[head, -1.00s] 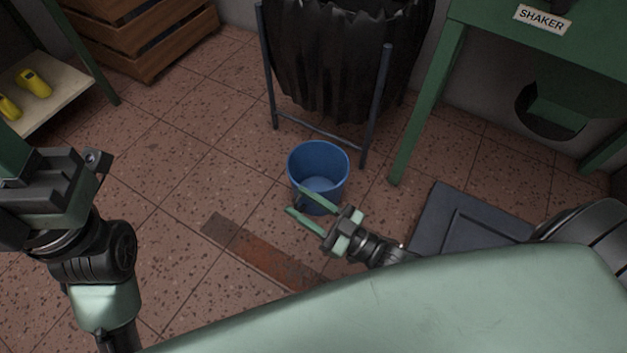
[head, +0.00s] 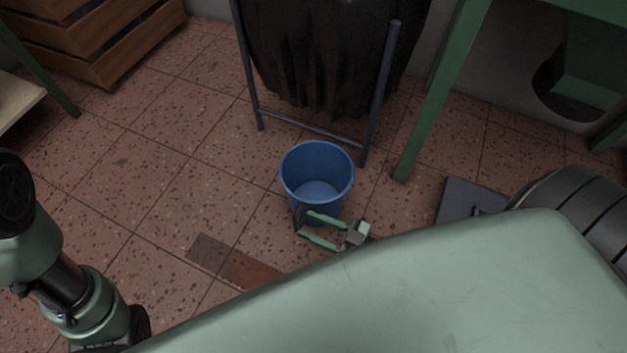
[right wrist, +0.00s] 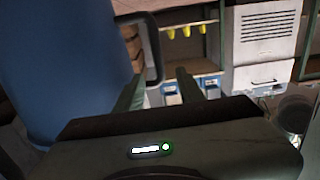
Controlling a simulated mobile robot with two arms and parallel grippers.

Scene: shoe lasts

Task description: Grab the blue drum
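The blue drum (head: 318,165) is an open-topped blue bucket standing on the tiled floor. A dark handle (head: 298,212) stands out from its near side. My right gripper (head: 303,223) is open, close to the drum's near side, fingers pointing left. In the right wrist view the drum's blue wall (right wrist: 65,60) fills the left side. There the handle (right wrist: 157,50) is a dark loop between the lines of the two spread fingers (right wrist: 158,78). I cannot tell whether the fingers touch it. My left gripper is out of view; only my left arm shows.
A black bag in a metal stand (head: 325,60) is just behind the drum. A green table leg (head: 440,95) stands to the right, and a dark floor plate (head: 470,197) lies near it. Wooden crates (head: 110,40) are at the back left. Floor left of the drum is clear.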

